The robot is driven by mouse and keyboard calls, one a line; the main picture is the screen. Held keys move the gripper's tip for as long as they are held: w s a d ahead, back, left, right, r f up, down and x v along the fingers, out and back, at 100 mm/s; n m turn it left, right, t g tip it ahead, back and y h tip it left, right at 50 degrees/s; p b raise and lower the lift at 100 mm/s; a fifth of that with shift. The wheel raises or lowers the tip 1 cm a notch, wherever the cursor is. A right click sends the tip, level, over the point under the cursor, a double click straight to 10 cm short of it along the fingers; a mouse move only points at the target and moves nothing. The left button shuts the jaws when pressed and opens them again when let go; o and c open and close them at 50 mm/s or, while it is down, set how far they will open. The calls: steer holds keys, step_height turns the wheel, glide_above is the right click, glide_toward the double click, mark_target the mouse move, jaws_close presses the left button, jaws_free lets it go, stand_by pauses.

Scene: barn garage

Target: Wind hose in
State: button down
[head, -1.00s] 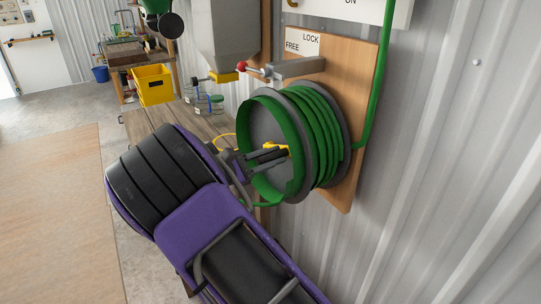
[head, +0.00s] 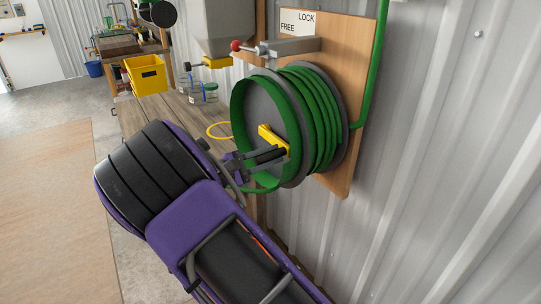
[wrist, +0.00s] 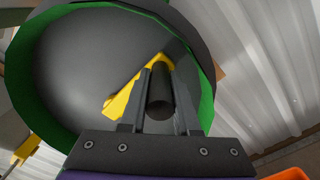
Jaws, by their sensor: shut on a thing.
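The hose reel has a grey drum (head: 262,112) with green hose (head: 322,115) wound on it, and is mounted on a wooden board (head: 352,85) on the wall. A yellow crank arm (head: 270,136) sits on the drum's front face; it also shows in the wrist view (wrist: 122,100). My gripper (head: 268,156) is shut on the crank's black handle (wrist: 160,95), with one finger on each side. A lever with a red knob (head: 236,45) points left, below the FREE/LOCK label (head: 297,21). Green hose also runs up the wall at right.
A wooden bench (head: 150,112) stands left of the reel with a yellow ring (head: 220,130), jars (head: 204,92) and a yellow bin (head: 146,75) behind. A grey hopper (head: 226,25) hangs above. The corrugated wall (head: 440,120) is close on the right; floor is open at left.

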steer(key=shift+f, duration=0.2)
steer(key=c, duration=0.7)
jaws_free()
steer(key=shift+r, duration=0.1)
steer(key=shift+o, duration=0.2)
steer(key=shift+a, duration=0.1)
steer(key=v, duration=1.7)
steer(key=shift+s+p, duration=0.2)
steer(key=shift+p, duration=0.25)
steer(key=shift+a, duration=0.1)
